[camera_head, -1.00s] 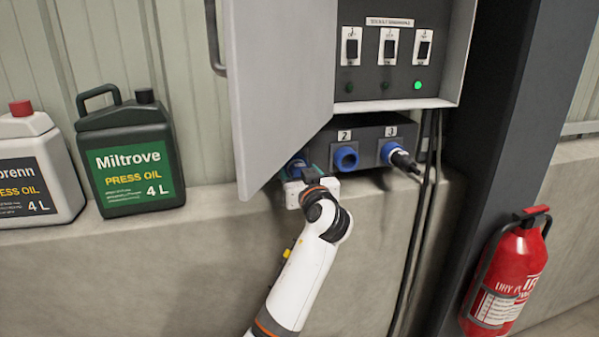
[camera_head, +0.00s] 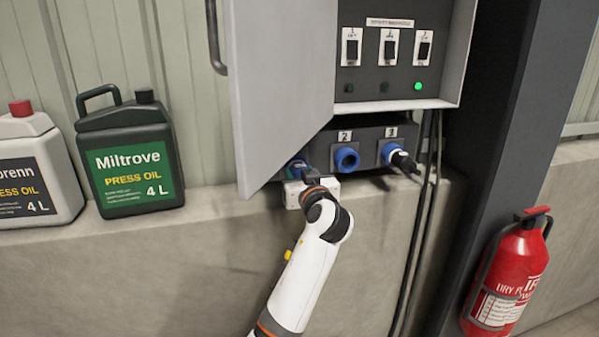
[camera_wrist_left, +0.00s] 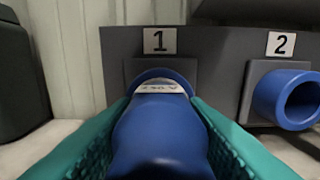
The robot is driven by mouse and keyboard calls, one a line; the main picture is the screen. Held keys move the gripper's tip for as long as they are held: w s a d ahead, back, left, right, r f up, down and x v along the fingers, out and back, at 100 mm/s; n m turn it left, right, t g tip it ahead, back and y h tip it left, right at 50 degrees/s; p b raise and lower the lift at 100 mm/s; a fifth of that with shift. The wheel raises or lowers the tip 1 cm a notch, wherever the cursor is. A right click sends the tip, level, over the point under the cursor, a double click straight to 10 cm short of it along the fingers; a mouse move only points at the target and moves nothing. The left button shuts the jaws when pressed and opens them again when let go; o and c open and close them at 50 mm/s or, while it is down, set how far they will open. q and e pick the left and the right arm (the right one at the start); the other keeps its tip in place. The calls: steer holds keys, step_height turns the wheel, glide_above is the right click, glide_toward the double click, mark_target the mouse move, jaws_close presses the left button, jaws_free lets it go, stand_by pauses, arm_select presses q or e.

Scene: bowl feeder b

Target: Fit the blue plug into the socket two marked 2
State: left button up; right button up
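The blue plug (camera_wrist_left: 160,130), with a white label band, stands at the socket marked 1 (camera_wrist_left: 160,72) in the left wrist view; its front end appears to be in that socket. My left gripper (camera_wrist_left: 160,110) has its teal fingers on both sides of the plug, close along it; whether they press on it I cannot tell. In the head view the left gripper (camera_head: 310,177) is at the left end of the socket box. The socket two marked 2 (camera_head: 346,159) is an empty blue ring; it also shows in the left wrist view (camera_wrist_left: 287,98). My right gripper is not in view.
A plug with a black cable (camera_head: 403,161) sits in the socket marked 3. The open cabinet door (camera_head: 280,90) hangs over the left of the socket box (camera_head: 372,134). A green can (camera_head: 128,155) stands left on the ledge; a fire extinguisher (camera_head: 507,278) is at right.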

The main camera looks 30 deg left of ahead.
arm_select(q)
steer(key=c, duration=0.4)
steer(key=shift+d, duration=0.1)
steer(key=shift+c, duration=0.2)
steer(key=shift+f, duration=0.15)
steer(key=shift+d+f, duration=0.1)
steer(key=shift+r+v, duration=0.25)
steer(key=shift+v, duration=1)
steer(key=shift+s+d, duration=0.1)
steer(key=shift+s, duration=0.1)
steer(key=shift+f, duration=0.1)
steer(key=shift+v, duration=1.4)
steer(key=shift+s, duration=0.1)
